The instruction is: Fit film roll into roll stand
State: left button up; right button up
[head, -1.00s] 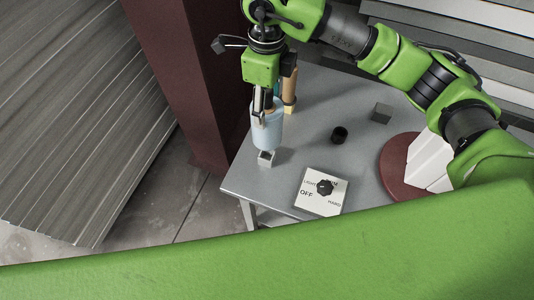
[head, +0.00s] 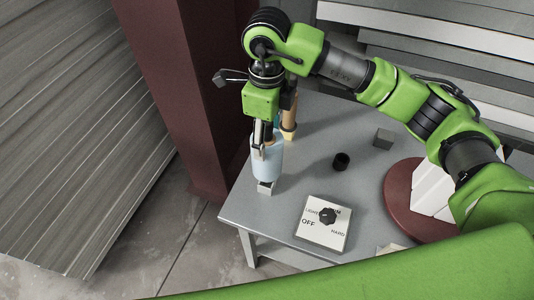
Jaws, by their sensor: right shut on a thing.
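The light blue film roll (head: 267,161) is upright near the left part of the grey table. My right gripper (head: 262,146) comes down from above and is shut on the upper part of the roll. A small grey block, seemingly the roll stand (head: 266,188), shows just below the roll's lower end. The roll hides most of the stand, so I cannot tell whether the two touch or are apart. My left gripper is not in view.
A tan and dark upright item (head: 289,127) stands just behind the roll. A dial plate marked OFF (head: 309,236), a black cup (head: 341,161), a grey cube (head: 383,139) and a dark red disc (head: 398,200) with white pieces are on the table (head: 290,205). A maroon pillar (head: 190,90) stands left.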

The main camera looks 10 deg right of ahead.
jog(key=shift+b, duration=1)
dwell(1.7)
jog(key=shift+f+b, duration=2.3)
jog(key=shift+f, duration=0.05)
jog(key=o, duration=1.6)
notch_tip(320, 180, up, 12)
jog(key=shift+s+r, duration=0.1)
